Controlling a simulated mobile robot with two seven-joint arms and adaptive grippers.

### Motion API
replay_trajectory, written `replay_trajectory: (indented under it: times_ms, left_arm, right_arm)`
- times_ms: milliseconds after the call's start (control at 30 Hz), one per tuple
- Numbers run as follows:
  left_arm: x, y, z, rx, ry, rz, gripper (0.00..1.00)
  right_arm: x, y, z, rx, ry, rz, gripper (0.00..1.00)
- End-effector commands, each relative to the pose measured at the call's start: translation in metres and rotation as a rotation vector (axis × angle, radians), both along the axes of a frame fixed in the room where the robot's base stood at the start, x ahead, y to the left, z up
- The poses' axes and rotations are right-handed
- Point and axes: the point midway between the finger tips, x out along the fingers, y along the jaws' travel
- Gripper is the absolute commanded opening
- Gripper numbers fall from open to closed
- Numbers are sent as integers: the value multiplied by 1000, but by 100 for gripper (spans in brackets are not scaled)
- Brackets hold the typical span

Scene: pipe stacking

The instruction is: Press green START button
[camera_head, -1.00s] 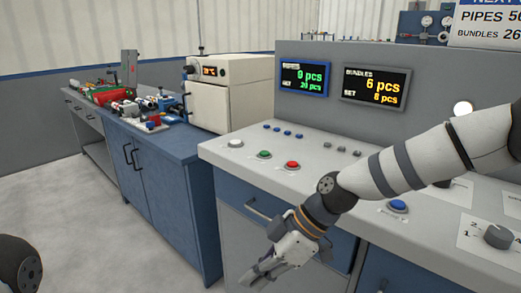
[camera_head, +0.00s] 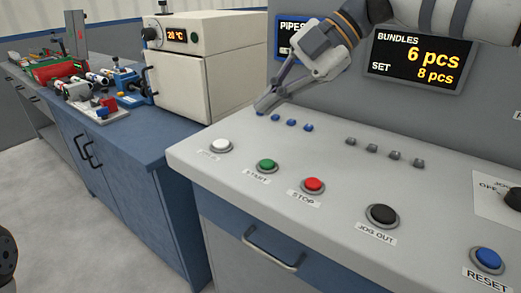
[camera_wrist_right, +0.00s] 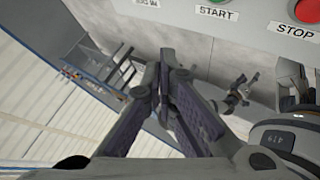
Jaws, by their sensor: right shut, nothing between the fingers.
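The green START button (camera_head: 266,165) is on the sloped console top, between a white button and the red STOP button (camera_head: 313,186). In the right wrist view, the START button (camera_wrist_right: 222,3) is cut by the top edge, above its label. My right gripper (camera_head: 264,106) is shut and empty. In the head view its fingertips appear above and beyond the green button, near the small blue buttons, with no contact visible. In the right wrist view its closed fingers (camera_wrist_right: 165,62) are below and left of the START label. My left gripper is out of view.
A white button (camera_head: 220,146), a black JOG OUT button (camera_head: 382,215) and a blue RESET button (camera_head: 488,258) share the console. A BUNDLES display (camera_head: 418,62) stands behind. A cream oven (camera_head: 197,70) and a cluttered blue bench (camera_head: 130,150) are left.

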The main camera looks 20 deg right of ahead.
Motion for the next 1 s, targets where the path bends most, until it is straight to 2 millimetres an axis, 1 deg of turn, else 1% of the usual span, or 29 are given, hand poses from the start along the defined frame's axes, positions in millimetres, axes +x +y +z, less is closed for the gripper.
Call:
replay_trajectory:
  times_ms: [267,367,700,900,1000]
  left_arm:
    - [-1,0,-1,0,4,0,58]
    - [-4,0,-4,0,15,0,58]
    - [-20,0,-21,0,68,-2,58]
    - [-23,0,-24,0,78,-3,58]
    - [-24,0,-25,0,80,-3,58]
  right_arm:
    - [0,0,-4,0,4,-1,0]
    - [1,0,-14,1,7,-2,0]
    - [0,0,-67,0,10,-1,0]
    - [0,0,-85,0,6,-3,0]
    - [0,0,-88,0,4,-3,0]
